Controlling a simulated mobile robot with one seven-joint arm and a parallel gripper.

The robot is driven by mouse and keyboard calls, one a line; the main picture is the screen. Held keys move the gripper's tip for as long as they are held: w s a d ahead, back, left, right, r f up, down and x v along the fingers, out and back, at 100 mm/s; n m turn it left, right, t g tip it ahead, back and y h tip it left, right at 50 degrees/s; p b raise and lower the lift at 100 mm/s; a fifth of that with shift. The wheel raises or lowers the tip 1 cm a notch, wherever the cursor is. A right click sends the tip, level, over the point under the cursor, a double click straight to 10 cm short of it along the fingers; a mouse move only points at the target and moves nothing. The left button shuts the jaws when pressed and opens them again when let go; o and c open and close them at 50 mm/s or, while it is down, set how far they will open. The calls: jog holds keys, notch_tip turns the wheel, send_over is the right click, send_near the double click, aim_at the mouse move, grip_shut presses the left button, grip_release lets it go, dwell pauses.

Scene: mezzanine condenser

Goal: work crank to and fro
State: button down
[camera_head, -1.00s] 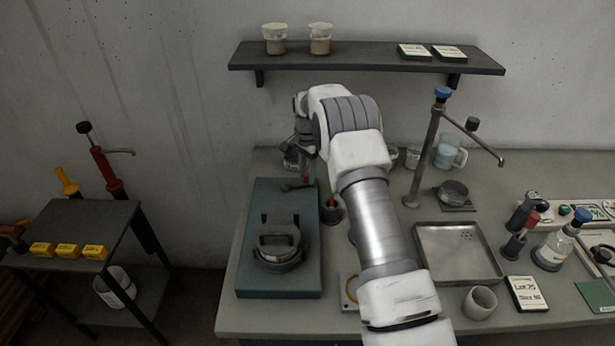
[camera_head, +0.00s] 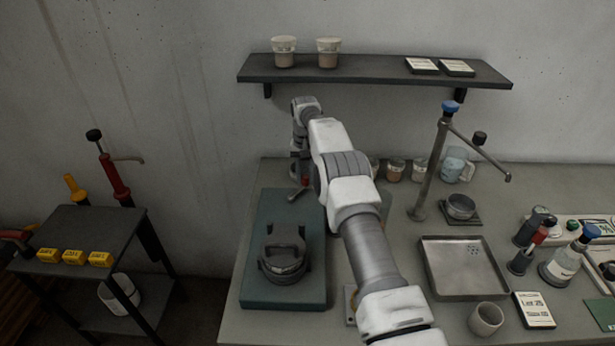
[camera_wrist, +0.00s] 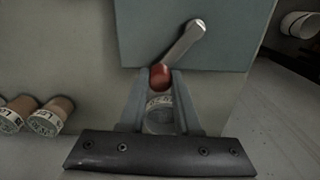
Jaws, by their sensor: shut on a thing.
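The crank shows in the wrist view as a grey metal lever (camera_wrist: 184,42) with a red knob (camera_wrist: 160,76) at its end. It sits at the edge of a blue-green base plate (camera_wrist: 135,30). My gripper (camera_wrist: 160,82) has its two fingers on either side of the red knob and is shut on it. In the head view the crank lever (camera_head: 298,195) lies slanted at the far end of the base plate (camera_head: 262,225), below my wrist. My arm hides part of the area behind it, and the fingertips are hard to make out there.
A round dark lidded device (camera_head: 284,262) stands on the near part of the plate. Jars (camera_head: 396,170) stand behind my arm. A metal tray (camera_head: 462,292), a stand with a blue top (camera_head: 430,165) and a cup (camera_head: 486,318) are to the right. A shelf (camera_head: 375,72) hangs above.

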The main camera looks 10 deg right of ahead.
aim_at(305, 175)
jog(key=shift+w+a+r+n, duration=0.1)
jog(key=shift+w+a+n, duration=0.1)
jog(key=shift+n, duration=0.2)
jog(key=c, duration=0.6)
grip_release()
notch_tip(305, 175, up, 4)
jog(key=shift+d+r, duration=0.1)
jog(key=shift+d, duration=0.05)
jog(key=s+d+r+b, duration=0.4)
jog(key=s+d+r, duration=0.2)
jog(key=d, duration=0.4)
jog(key=shift+r, duration=0.35)
